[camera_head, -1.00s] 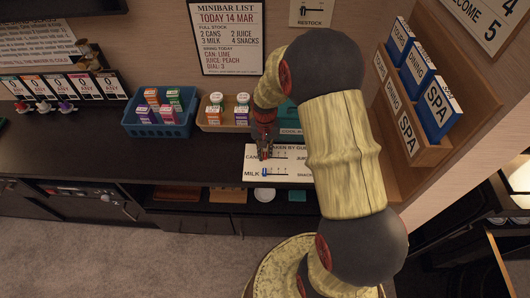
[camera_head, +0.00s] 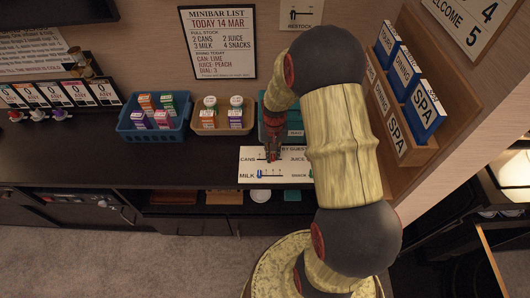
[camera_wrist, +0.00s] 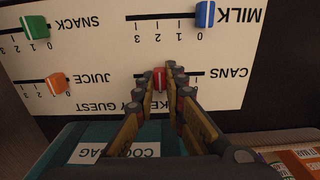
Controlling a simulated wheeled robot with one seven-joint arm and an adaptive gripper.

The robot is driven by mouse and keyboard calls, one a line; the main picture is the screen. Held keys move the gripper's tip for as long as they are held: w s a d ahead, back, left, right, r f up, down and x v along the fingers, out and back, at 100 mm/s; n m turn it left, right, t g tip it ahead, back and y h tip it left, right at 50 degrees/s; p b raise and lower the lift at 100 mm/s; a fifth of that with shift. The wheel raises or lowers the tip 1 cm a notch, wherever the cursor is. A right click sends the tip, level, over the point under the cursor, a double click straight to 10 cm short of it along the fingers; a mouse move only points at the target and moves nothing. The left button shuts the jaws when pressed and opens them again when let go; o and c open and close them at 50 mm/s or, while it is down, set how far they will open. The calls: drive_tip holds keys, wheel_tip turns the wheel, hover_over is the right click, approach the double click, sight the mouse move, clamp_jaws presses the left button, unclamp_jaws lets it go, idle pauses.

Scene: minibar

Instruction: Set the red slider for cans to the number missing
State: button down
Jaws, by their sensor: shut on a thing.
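The red cans slider (camera_wrist: 160,78) shows between the fingertips of my gripper (camera_wrist: 162,73) in the wrist view, and the gripper is shut on it. It sits partway along the CANS track on the white board (camera_head: 247,172), away from the CANS label end. My fingers hide most of that track's numbers. In the head view my gripper (camera_head: 272,156) reaches down to the CANS row. The minibar list (camera_head: 218,42) on the wall reads full stock 2 cans, 2 juice, 3 milk, 4 snacks.
The blue milk slider (camera_wrist: 205,14) is at 0; the orange juice slider (camera_wrist: 56,86) and green snack slider (camera_wrist: 35,27) share the board. A teal cool bag (camera_head: 295,128) stands behind. A blue bin (camera_head: 135,134) of cartons and a wooden tray (camera_head: 222,130) stand left.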

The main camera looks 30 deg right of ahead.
sight(273, 156)
drive_tip(key=c, duration=1.8)
unclamp_jaws()
drive_tip(key=shift+c, duration=0.2)
drive_tip(key=shift+r, duration=0.1)
wheel_tip(273, 156, up, 12)
